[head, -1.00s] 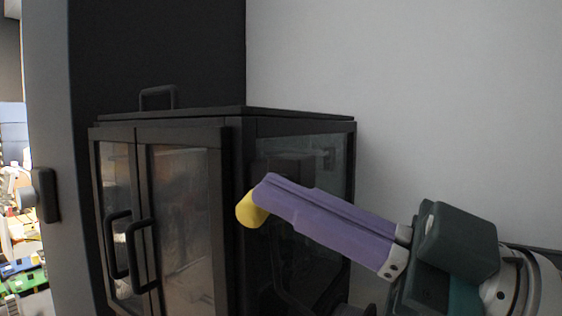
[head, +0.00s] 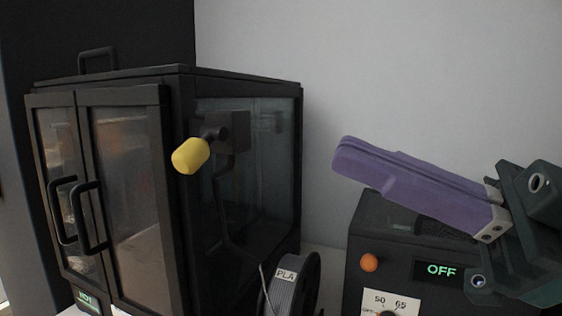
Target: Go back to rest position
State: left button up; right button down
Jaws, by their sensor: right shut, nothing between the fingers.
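My right gripper (head: 345,158) comes in from the right in the head view, with long purple fingers pressed together and nothing between them. It hangs in the air in front of the grey wall, above a dark box with a display reading OFF (head: 441,270). Its tips are clear of the black cabinet (head: 182,78) and of the yellow knob (head: 190,155) on the cabinet's side. My left gripper is not in the picture.
The black cabinet has two glazed front doors, both shut, with black handles (head: 92,218). A spool labelled PLA (head: 287,274) stands between the cabinet and the dark box. Open space lies above the box.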

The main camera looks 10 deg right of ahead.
jog(key=w+d+f+m+t+h+p, duration=0.1)
jog(key=w+d+f+m+t+h, duration=0.15)
jog(key=f+m+h, duration=1.25)
jog(key=s+d+f+m+g+h+p, duration=0.1)
jog(key=s+d+f+g+h, duration=0.15)
jog(key=s+g, duration=0.45)
jog(key=s+d+f+g+h+p, duration=0.2)
jog(key=s+f, duration=0.1)
jog(key=s, duration=0.8)
notch_tip(320, 180, up, 36)
jog(key=p, duration=3.6)
jog(key=shift+w+a, duration=0.2)
jog(key=shift+w, duration=0.25)
